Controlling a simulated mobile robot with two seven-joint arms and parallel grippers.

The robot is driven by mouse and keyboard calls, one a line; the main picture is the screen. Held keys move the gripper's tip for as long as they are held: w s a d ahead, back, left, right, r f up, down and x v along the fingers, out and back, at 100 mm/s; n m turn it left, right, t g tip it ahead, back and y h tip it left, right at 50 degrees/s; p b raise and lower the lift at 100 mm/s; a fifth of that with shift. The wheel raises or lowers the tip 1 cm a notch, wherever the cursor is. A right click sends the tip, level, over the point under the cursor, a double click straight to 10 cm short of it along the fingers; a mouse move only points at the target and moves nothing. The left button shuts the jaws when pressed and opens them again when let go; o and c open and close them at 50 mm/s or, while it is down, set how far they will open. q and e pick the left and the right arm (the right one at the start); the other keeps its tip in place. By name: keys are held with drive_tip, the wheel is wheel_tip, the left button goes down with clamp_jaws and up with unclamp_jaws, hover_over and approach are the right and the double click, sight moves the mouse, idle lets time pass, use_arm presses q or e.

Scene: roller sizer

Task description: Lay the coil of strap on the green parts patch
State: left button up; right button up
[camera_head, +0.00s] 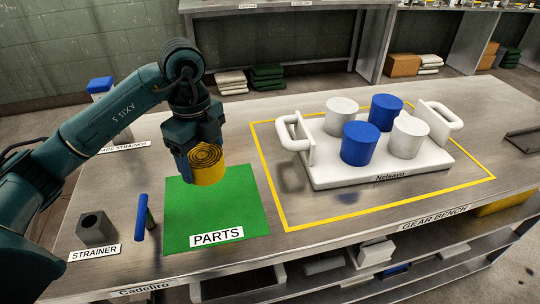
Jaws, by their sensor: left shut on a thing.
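The coil of strap (209,167) is a yellow roll with dark spiral rings on its end face. My left gripper (203,153) is shut on it and holds it over the far part of the green parts patch (215,205). Whether the coil touches the patch cannot be told for sure. The patch lies flat on the metal bench, with a white PARTS label (216,237) along its near edge. The rest of the patch is bare. My right gripper is not in view.
A white tray (330,177) with handles carries blue and white cylinders inside a yellow outline to the right. A blue-capped container (101,85) stands behind my arm.

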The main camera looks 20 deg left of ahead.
sight(213, 203)
use_arm(q)
wheel_tip(213, 203, down, 10)
drive_tip(key=shift+b, duration=0.45)
drive_tip(key=shift+f, duration=0.2)
drive_tip(key=o, duration=1)
drive_tip(key=shift+r, duration=0.1)
wheel_tip(213, 203, up, 12)
drive_tip(key=shift+r+p, duration=0.15)
drive_tip(key=shift+p, duration=0.55)
drive_tip(key=shift+s+d, duration=0.1)
drive_tip(key=shift+s, duration=0.05)
